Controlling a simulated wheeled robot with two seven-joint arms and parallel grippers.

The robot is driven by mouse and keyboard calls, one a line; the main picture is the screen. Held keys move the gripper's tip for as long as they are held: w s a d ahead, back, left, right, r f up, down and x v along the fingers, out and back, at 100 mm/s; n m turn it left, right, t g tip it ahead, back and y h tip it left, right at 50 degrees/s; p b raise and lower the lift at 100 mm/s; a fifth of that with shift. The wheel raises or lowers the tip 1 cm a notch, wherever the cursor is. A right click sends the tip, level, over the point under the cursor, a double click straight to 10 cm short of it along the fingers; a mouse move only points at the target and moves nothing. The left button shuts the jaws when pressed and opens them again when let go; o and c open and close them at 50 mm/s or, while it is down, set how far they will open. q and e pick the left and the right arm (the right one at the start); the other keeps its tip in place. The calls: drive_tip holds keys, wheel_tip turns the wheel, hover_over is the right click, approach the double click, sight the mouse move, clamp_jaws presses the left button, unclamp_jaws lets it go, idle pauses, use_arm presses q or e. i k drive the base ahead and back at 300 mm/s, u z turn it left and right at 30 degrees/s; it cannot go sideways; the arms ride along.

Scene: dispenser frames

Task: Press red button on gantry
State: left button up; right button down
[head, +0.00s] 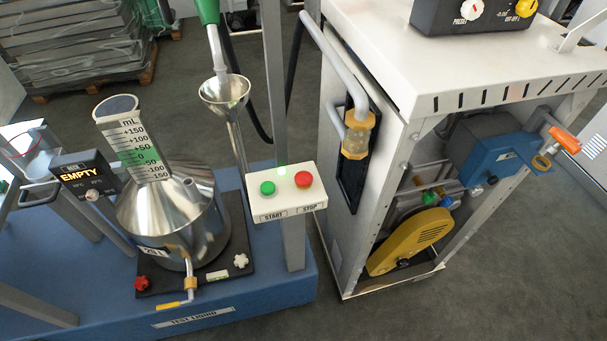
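The red button (303,179) sits on the right half of a white control box (287,205) marked START and STOP. The box is fixed to a grey upright post (275,90), the gantry. A green button (267,188) is to the left of the red one, above the START label. Nothing covers either button. Neither of my grippers shows in the head view.
A metal can (175,215) with a measuring scale (135,145) and a funnel (224,90) stand left of the box on a blue base (240,300). A white dispenser cabinet (335,215) with an open side stands at right. Grey floor (400,310) shows in front.

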sight(302, 178)
drive_tip(key=z, duration=1.45)
drive_tip(key=k, duration=1.2)
drive_tip(key=u, duration=1.3)
drive_tip(key=i, duration=0.5)
